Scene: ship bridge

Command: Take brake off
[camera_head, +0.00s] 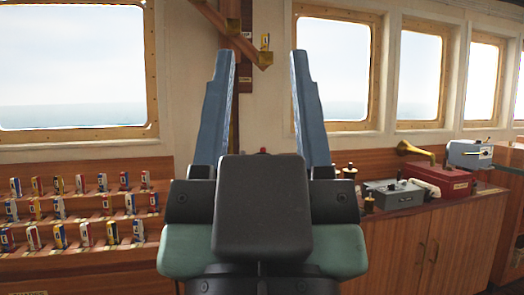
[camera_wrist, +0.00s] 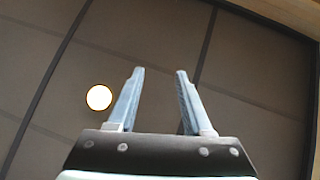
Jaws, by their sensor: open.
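My gripper (camera_head: 262,58) is raised in the middle of the head view, with its two blue-grey fingers wide apart and nothing between them. In the wrist view it (camera_wrist: 159,72) is also open and empty, pointing at the ceiling. I cannot make out for sure which thing is the brake. A grey box with small levers (camera_head: 395,194) stands on the right counter, well apart from my gripper. A small red tip (camera_head: 263,151) shows just above my gripper's dark body; the rest of it is hidden.
A wooden counter (camera_head: 405,245) runs along the right, bearing a red box (camera_head: 441,180), a brass horn (camera_head: 414,151) and a pale blue-grey device (camera_head: 470,154). A rack of rolled flags (camera_head: 85,208) lines the left. A brass-ended wooden bracket (camera_head: 232,28) hangs beyond the fingers. A round lamp (camera_wrist: 99,97) lights the ceiling.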

